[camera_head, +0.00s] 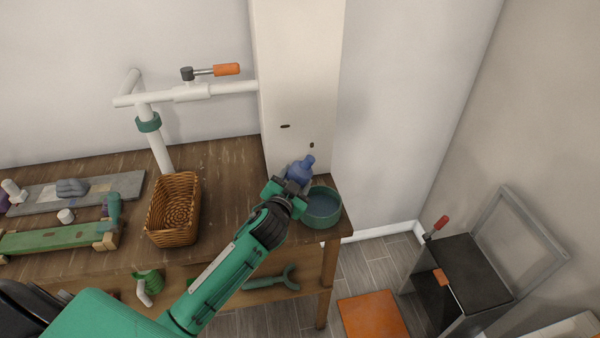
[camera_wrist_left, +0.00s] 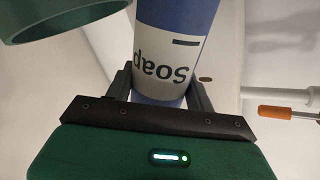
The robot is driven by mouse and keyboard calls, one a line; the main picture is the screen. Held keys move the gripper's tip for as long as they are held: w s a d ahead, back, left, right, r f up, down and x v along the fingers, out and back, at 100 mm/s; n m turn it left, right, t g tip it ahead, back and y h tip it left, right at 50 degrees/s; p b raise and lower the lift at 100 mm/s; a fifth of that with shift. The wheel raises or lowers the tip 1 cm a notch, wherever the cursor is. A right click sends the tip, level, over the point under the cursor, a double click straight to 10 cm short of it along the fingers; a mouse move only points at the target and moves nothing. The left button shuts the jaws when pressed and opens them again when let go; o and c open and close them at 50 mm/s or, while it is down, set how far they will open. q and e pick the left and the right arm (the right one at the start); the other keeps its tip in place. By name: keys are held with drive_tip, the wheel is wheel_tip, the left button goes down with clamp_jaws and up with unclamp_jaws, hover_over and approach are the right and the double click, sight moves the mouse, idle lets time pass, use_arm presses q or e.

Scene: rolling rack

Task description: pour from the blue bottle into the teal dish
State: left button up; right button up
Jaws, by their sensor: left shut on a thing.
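The blue bottle (camera_head: 301,168) is in my left gripper (camera_head: 289,187), which is shut on it, at the right end of the wooden table. The bottle is tilted, its narrow top up and to the right in the head view. In the left wrist view the bottle (camera_wrist_left: 172,50) shows a white band reading "Soap" between the two fingers (camera_wrist_left: 158,88). The teal dish (camera_head: 333,218) stands near the table's right end, just right of the gripper. Its rim also shows at the upper left of the wrist view (camera_wrist_left: 62,30). No stream of liquid is visible. My right gripper is not in view.
A wicker basket (camera_head: 152,224) stands on the wooden table (camera_head: 226,165) left of my arm. A white pillar (camera_head: 298,80) rises close behind the bottle. A white pipe with an orange-handled valve (camera_head: 226,70) runs behind. A grey cart (camera_head: 470,265) stands right, on the floor.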

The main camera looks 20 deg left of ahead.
use_arm(q)
drive_tip(key=shift+s+a+f+m, duration=0.1)
drive_tip(key=shift+a+f+m, duration=0.15)
drive_tip(key=shift+f, duration=0.25)
drive_tip(key=shift+a+f+m, duration=0.1)
drive_tip(key=shift+f+m, duration=0.25)
drive_tip(key=shift+f, duration=0.1)
drive_tip(key=shift+r, duration=0.1)
drive_tip(key=shift+f, duration=0.3)
drive_tip(key=shift+r, duration=0.1)
drive_tip(key=shift+s+a, duration=0.1)
drive_tip(key=shift+a+r+m+p, duration=0.15)
drive_tip(key=shift+m+p, duration=0.15)
drive_tip(key=shift+p, duration=0.25)
idle(0.6)
drive_tip(key=shift+r+m+g+p, duration=0.1)
drive_tip(key=shift+m+g+p, duration=0.2)
drive_tip(key=shift+p, duration=0.15)
idle(0.5)
drive_tip(key=shift+s+a+r+p, duration=0.1)
drive_tip(key=shift+a+r+p, duration=0.1)
drive_tip(key=shift+p, duration=0.3)
idle(0.6)
